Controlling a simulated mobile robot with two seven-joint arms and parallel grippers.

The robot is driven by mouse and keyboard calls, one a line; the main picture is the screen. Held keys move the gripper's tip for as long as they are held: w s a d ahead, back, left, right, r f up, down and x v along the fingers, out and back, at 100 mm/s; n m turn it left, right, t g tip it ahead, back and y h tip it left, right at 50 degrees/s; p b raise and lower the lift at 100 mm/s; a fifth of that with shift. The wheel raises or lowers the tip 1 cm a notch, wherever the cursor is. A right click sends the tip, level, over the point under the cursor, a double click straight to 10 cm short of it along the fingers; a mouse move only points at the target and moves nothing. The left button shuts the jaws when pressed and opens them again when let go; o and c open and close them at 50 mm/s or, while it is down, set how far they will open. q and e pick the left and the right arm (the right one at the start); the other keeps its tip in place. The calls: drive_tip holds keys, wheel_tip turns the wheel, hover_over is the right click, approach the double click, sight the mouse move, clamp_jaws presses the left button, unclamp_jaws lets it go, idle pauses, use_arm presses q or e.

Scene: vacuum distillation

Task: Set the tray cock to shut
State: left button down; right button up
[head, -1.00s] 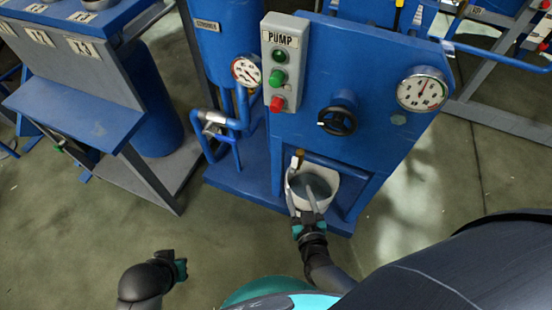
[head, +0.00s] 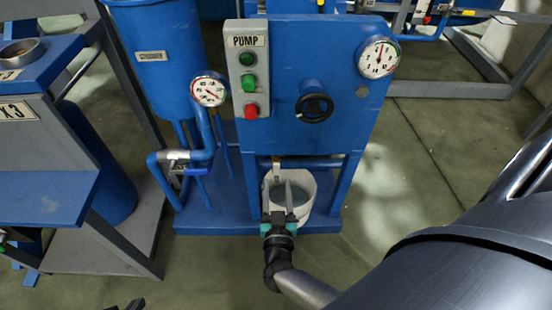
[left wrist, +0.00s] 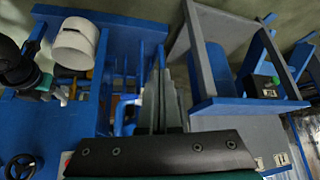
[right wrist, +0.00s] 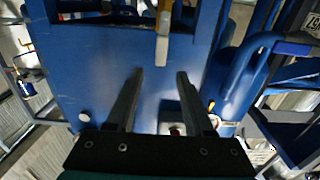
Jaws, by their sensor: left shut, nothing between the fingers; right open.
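A small cock with a pale, tan-ended handle (head: 276,172) sits under the blue pump panel, above a white bucket (head: 307,205). Its handle (right wrist: 163,40) hangs beyond my fingertips in the right wrist view. My right gripper (head: 277,196) is open and empty at the bucket's near side, apart from the handle. No label readable here tells which is the tray cock. My left gripper (left wrist: 160,95) is shut and empty in the left wrist view; a dark tip at the head view's bottom edge may be it.
The panel carries a black handwheel (head: 314,107), a pump switch box (head: 248,75) and a gauge (head: 379,57). A smaller gauge (head: 209,91) is by the pipe. A blue-topped bench (head: 45,198) stands at left. Floor is clear in front.

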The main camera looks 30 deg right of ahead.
sight(277, 168)
drive_tip(key=b+x, duration=0.1)
drive_tip(key=x, duration=0.1)
drive_tip(key=shift+w+d, duration=0.15)
drive_tip(key=shift+w, duration=0.2)
drive_tip(key=shift+b+x, duration=0.6)
drive_tip(key=shift+x, duration=1.2)
drive_tip(key=shift+b+x, duration=0.6)
drive_tip(key=shift+x, duration=0.75)
use_arm(q)
drive_tip(key=w+d+r+t+h, duration=0.2)
drive_tip(key=w+d+t+h, duration=0.1)
drive_tip(key=d+t, duration=0.4)
drive_tip(key=shift+w+d+h+b, duration=0.2)
drive_tip(key=shift+d+h+b, duration=0.15)
drive_tip(key=shift+h, duration=0.15)
use_arm(e)
drive_tip(key=shift+x, duration=0.85)
clamp_jaws()
